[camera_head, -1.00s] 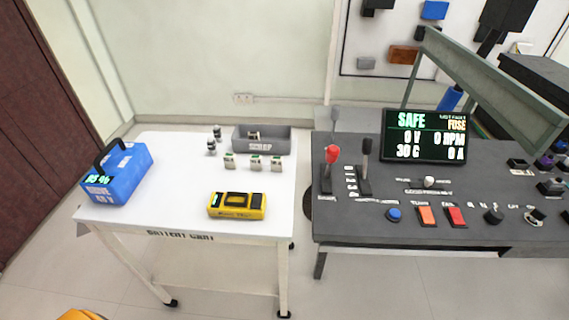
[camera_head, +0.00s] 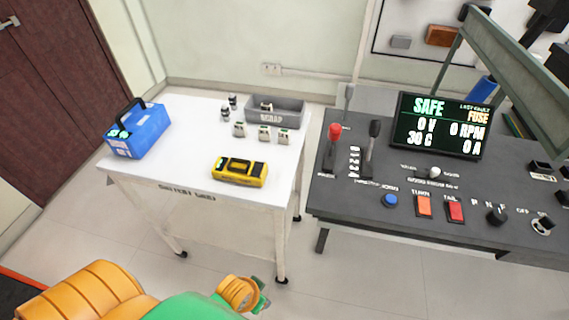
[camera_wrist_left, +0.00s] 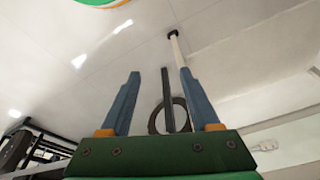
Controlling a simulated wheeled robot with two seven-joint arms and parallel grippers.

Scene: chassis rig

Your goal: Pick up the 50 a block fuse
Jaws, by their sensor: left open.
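In the head view my left arm is low at the bottom, in front of and below the cart top, well apart from the fuses. My right gripper is not in view.
The grey scrap bin (camera_head: 290,113) holds a small block. A yellow device (camera_head: 240,171) lies nearer the cart's front edge. A blue case (camera_head: 139,130) stands at left. The control console (camera_head: 400,205) is at right.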

